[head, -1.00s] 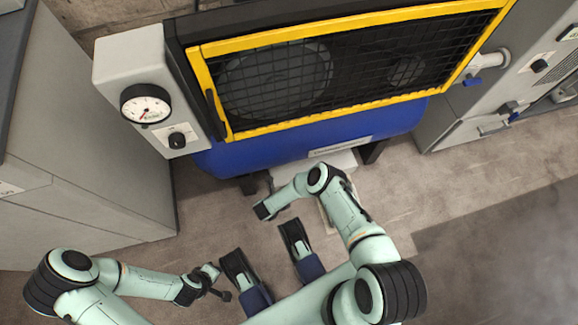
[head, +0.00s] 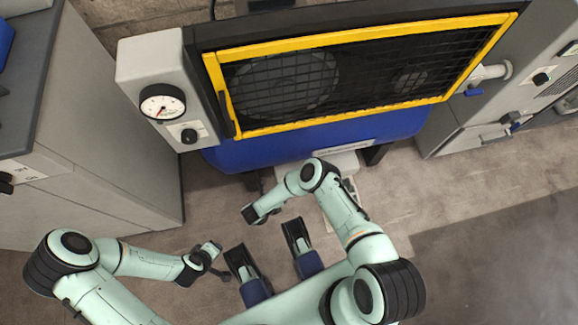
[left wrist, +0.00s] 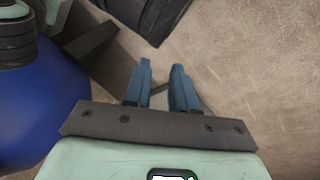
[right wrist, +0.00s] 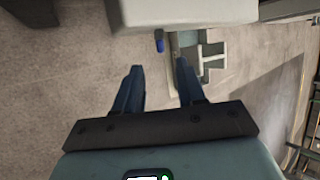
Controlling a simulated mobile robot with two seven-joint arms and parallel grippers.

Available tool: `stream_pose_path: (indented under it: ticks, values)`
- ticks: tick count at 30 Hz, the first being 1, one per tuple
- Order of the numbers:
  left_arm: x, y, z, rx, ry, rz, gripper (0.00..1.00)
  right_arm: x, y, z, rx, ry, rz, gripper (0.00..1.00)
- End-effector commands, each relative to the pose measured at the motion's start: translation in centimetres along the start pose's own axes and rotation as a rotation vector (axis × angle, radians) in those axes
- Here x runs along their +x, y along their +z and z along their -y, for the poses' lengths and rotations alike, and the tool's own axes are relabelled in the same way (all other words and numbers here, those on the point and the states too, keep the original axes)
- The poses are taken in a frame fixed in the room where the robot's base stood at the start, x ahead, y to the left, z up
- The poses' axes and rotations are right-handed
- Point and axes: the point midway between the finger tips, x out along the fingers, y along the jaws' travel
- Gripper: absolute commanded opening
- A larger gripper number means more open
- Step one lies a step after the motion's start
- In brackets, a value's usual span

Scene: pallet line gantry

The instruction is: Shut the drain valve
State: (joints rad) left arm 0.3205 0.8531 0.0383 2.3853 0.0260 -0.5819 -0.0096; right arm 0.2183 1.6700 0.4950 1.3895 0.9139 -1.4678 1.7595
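A small blue handle (right wrist: 160,41) shows in the right wrist view, just below a pale box edge; it may be the drain valve, but I cannot tell its position.
The blue tank (head: 285,147) sits under a yellow-framed mesh guard (head: 345,122). A gauge box (head: 163,103) is at its left. Grey cabinets stand left (head: 120,150) and right (head: 470,110). The floor (head: 470,190) at right is clear.

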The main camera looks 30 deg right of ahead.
Motion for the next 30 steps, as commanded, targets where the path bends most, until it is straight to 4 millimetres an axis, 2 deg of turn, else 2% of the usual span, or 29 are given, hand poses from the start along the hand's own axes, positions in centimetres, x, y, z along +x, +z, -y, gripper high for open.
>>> stream_pose_path:
  ticks: [1, 3, 7, 19, 22, 26, 29, 30]
  values:
    - [-0.7, 0.7, -0.2, 0.001, 0.001, 0.021, 0.26, -1.2, 0.1, 0.1, -0.001, 0.001, 0.002, 0.40]
    - [-1.0, 1.3, -0.3, 0.002, 0.001, 0.038, 0.26, -2.2, 0.1, 0.1, -0.001, 0.001, 0.001, 0.40]
    - [-1.5, 2.1, -0.4, 0.004, 0.002, 0.063, 0.26, -3.4, 0.0, 0.1, -0.001, -0.001, 0.001, 0.40]
    - [-1.6, 2.4, -0.4, 0.004, 0.002, 0.072, 0.26, -3.7, 0.0, 0.0, -0.003, 0.000, 0.000, 0.40]
    - [-1.6, 2.4, -0.4, 0.004, 0.002, 0.072, 0.26, -3.7, 0.7, 0.2, -0.060, 0.025, 0.029, 0.40]
    - [-1.6, 2.4, -0.4, 0.004, 0.002, 0.072, 0.26, -3.7, 3.0, 1.0, -0.336, 0.117, 0.154, 0.40]
    - [-1.6, 2.4, -0.4, 0.004, 0.002, 0.071, 0.26, -4.3, 4.6, 2.2, -0.717, 0.204, 0.317, 0.40]
    - [-1.6, 2.4, -0.4, 0.004, 0.002, 0.071, 0.26, -4.7, 4.8, 2.8, -0.896, 0.233, 0.389, 0.40]
